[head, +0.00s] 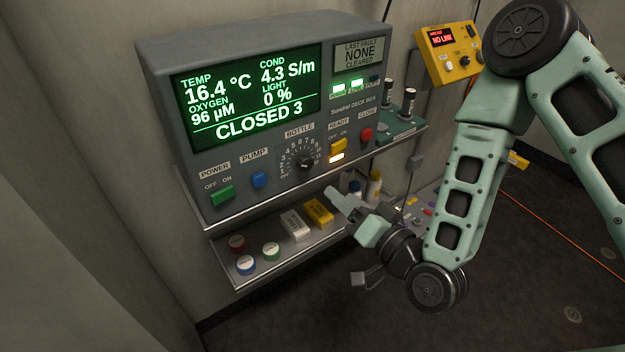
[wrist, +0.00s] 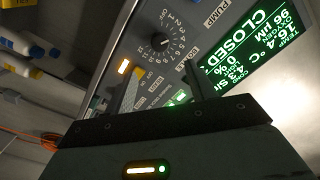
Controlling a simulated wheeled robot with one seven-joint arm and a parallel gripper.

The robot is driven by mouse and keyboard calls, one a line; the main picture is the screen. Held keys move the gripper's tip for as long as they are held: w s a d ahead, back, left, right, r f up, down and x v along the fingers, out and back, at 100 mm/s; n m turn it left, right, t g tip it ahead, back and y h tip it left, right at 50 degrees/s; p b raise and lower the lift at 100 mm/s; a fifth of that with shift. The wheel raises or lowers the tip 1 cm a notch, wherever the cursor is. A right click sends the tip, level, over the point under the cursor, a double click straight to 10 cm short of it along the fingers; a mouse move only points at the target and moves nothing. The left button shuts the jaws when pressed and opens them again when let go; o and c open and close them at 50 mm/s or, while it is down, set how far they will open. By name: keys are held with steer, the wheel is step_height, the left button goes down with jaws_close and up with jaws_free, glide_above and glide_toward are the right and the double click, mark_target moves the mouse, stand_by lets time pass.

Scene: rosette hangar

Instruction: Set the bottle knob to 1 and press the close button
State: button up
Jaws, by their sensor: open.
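The bottle knob (head: 305,163) is a black dial with a white number scale on the front of a grey deck box (head: 235,160). The green screen (head: 250,95) reads "CLOSED 3". The knob also shows in the wrist view (wrist: 160,42), beyond the fingers; its exact setting is too small to tell. The red close button (head: 366,134) is right of the knob, under the label "CLOSE". My gripper (head: 336,197) is open and empty, below and right of the knob, in front of the panel and apart from it. Its fingers (wrist: 162,92) also show in the wrist view.
A yellow ready switch (head: 339,146) with a lit lamp sits between knob and close button. A green power switch (head: 222,195) and blue pump button (head: 260,180) are at left. A shelf (head: 245,274) below holds caps, boxes and bottles. A yellow "NO LINK" box (head: 447,52) hangs at right.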

mark_target(308, 166)
steer(key=b+x, duration=0.4)
steer(key=x, duration=0.7)
steer(key=shift+w+a, duration=0.1)
steer(key=shift+a, duration=0.15)
steer(key=c, duration=1)
